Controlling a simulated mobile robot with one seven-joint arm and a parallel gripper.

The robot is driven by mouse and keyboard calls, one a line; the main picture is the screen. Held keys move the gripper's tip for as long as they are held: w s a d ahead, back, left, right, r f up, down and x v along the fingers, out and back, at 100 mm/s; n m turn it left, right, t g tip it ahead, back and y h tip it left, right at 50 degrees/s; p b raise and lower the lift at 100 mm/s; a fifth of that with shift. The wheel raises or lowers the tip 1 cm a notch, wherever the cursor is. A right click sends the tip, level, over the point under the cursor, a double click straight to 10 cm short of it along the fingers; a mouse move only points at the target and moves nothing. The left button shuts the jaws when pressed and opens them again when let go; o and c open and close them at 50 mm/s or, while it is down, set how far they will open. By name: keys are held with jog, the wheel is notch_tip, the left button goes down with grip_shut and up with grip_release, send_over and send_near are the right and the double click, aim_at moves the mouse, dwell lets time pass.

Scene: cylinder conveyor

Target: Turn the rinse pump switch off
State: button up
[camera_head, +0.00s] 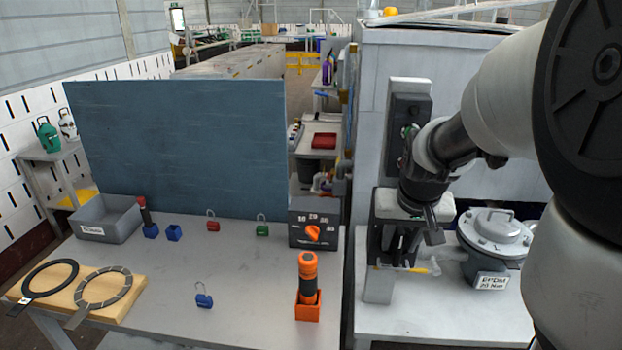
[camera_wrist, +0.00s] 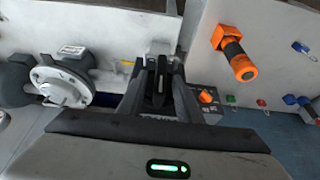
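No label naming the rinse pump is legible. A dark upright control box (camera_head: 408,108) is on the front of the white cabinet, with small coloured parts partly hidden by my wrist. A dark box with an orange rotary knob (camera_head: 313,232) and a numbered scale stands at the table's back right; the knob also shows in the wrist view (camera_wrist: 206,97). My gripper (camera_head: 432,232) points downward below and right of the control box, above the right bench.
An orange-handled tool (camera_head: 307,275) stands in an orange holder. Several padlocks, a grey bin (camera_head: 105,222) and gaskets on a wooden board (camera_head: 130,310) occupy the left table.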

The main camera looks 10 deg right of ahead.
jog(key=shift+w+f, duration=0.1)
jog(key=shift+f, duration=0.05)
grip_shut()
